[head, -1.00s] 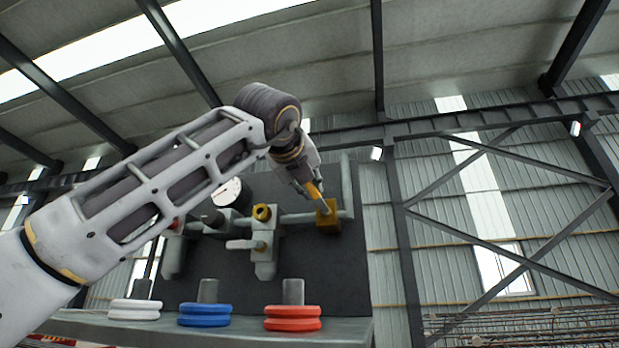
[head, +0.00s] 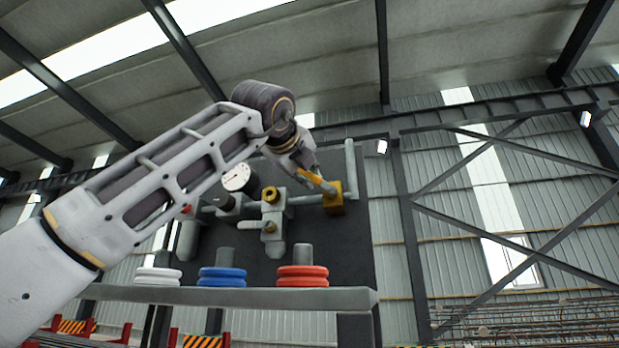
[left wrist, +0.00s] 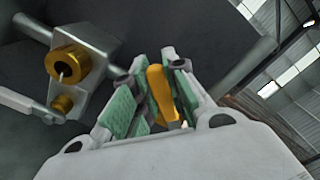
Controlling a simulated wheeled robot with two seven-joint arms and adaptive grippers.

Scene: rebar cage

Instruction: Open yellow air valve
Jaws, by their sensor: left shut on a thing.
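The yellow air valve (head: 333,203) is a yellow block on a grey pipe at the right side of a dark panel. Its yellow handle (head: 318,182) slants up and left from the block. My left gripper (head: 306,176) is shut on the handle near its outer end. In the left wrist view, the yellow handle (left wrist: 161,95) sits between the green-padded fingers of the left gripper (left wrist: 155,80). The valve block is hidden in that view. My right gripper is in neither view.
Left of the valve are a round gauge (head: 237,178) and a grey fitting with a yellow ring (head: 271,195). Below, a grey shelf (head: 230,297) carries white (head: 158,275), blue (head: 222,279) and red (head: 302,275) discs. Rebar (head: 540,325) lies at the lower right.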

